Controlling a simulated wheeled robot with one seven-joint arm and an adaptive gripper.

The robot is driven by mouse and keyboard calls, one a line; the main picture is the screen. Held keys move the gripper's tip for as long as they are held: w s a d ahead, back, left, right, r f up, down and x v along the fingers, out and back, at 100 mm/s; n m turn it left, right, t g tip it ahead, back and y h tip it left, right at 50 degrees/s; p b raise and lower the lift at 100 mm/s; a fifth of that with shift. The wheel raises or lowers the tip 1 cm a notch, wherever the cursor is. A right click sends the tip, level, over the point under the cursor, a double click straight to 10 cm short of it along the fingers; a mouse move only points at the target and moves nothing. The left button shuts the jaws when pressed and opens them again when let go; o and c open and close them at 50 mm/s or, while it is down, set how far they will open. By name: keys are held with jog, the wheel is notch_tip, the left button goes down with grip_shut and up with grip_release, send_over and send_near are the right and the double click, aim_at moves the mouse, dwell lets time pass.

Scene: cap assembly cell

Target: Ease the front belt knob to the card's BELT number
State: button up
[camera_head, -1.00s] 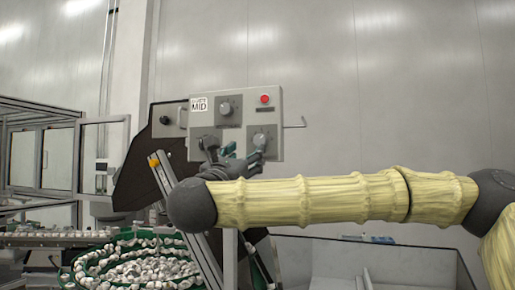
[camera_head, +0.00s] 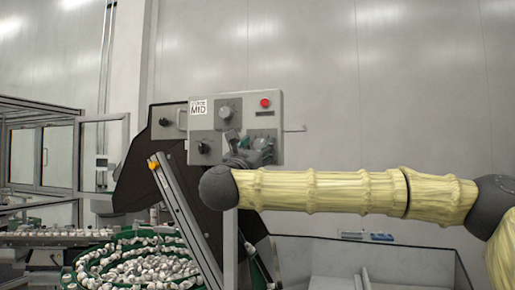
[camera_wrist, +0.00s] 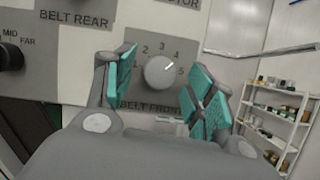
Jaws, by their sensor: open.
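The front belt knob (camera_wrist: 159,72) is a round grey dial on a plate marked BELT FRONT in the wrist view. Its white mark points up and right, towards the 4 to 5 side of the scale; the exact setting is hard to tell. My gripper (camera_wrist: 167,76) is open, with one teal-padded finger on either side of the knob and gaps visible. In the head view my gripper (camera_head: 249,146) is at the panel's lower right and covers much of that knob. The white card (camera_head: 198,107) at the panel's upper left shows MID; its smaller line is too blurred to read.
The grey panel (camera_head: 263,121) also carries a red button (camera_head: 265,102), an upper knob (camera_head: 225,113) and a lower left knob (camera_head: 203,147). A green-rimmed bowl of caps (camera_head: 140,262) lies below left.

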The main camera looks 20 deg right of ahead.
jog(key=c, duration=1)
jog(key=shift+c, duration=0.2)
